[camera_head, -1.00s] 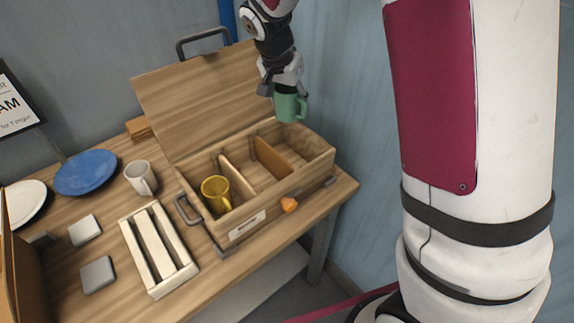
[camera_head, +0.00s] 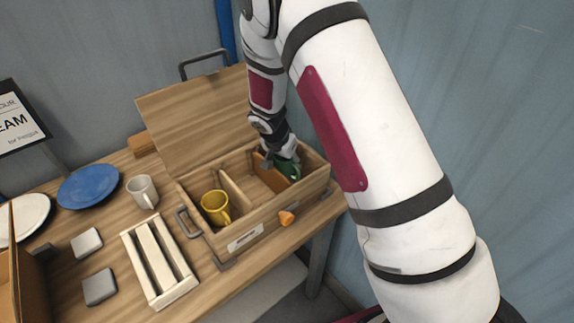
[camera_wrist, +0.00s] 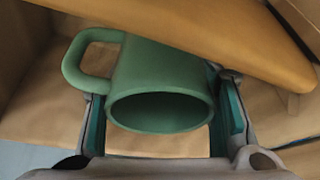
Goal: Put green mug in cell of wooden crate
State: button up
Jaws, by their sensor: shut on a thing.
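My gripper (camera_head: 279,160) reaches down into the crate and is shut on the mug. In the wrist view, the mug (camera_wrist: 160,85) sits between the two fingers of my gripper (camera_wrist: 163,112), its mouth toward the camera and its handle to the left. Whether the mug touches the cell floor cannot be told.
A yellow mug (camera_head: 215,207) stands in the crate's left cell; the middle cell looks empty. The open lid (camera_head: 200,115) stands behind. A white mug (camera_head: 142,191), blue plate (camera_head: 88,187) and pale slatted rack (camera_head: 160,262) are on the table to the left.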

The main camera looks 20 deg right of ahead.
jog(key=shift+f, duration=0.9)
jog(key=shift+f, duration=0.1)
jog(key=o, duration=1.1)
